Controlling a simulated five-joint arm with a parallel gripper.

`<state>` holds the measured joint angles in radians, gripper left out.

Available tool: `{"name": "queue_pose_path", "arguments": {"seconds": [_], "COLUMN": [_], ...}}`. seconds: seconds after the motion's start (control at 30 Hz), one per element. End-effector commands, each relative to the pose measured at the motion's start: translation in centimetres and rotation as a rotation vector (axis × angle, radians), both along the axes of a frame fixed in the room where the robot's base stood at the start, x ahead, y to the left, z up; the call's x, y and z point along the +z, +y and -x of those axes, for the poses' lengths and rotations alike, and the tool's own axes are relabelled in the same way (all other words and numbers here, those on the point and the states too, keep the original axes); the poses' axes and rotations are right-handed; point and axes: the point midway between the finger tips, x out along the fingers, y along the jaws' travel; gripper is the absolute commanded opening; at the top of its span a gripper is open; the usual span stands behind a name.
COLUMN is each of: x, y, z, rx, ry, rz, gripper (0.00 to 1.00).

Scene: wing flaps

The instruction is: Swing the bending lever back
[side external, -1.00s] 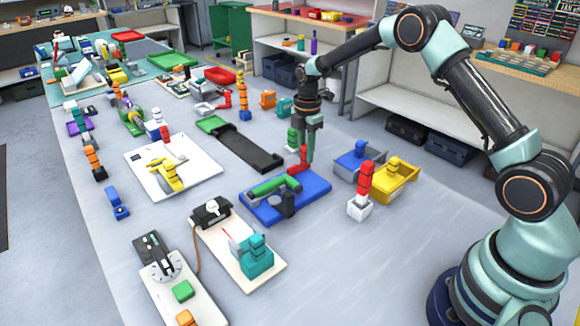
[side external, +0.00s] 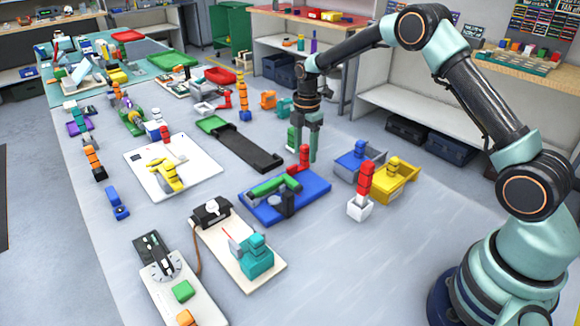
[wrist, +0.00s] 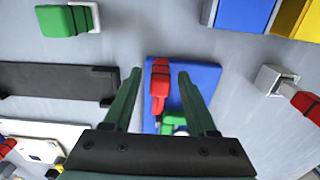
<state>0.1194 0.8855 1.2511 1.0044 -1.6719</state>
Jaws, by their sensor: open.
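The bending lever is a red handle (side external: 304,156) standing at the back of a blue base plate (side external: 318,188). A green bar (side external: 275,187) and a dark round post (side external: 284,204) are also on the plate. My gripper (side external: 304,154) is open, pointing down at the red handle. In the wrist view, the red handle (wrist: 159,85) shows between the two spread fingers of my gripper (wrist: 159,76), with a gap on both sides. The green bar (wrist: 172,122) is partly hidden by the gripper body. I cannot tell whether a finger touches the handle.
A black tray (side external: 246,150) lies to the left of the plate. A grey-blue bin (side external: 350,168), a yellow bin (side external: 398,190) and a white cube holder (side external: 360,207) stand to the right. A teal device (side external: 257,257) is in front. The front right table is clear.

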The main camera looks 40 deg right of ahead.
Motion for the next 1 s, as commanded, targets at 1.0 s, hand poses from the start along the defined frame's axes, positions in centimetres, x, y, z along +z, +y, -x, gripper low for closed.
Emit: {"name": "queue_pose_path", "arguments": {"seconds": [1.0], "x": [11.6], "y": [0.0], "z": [0.0], "rx": [0.001], "ry": [-0.002], "rz": [0.0], "gripper": [0.57]}}
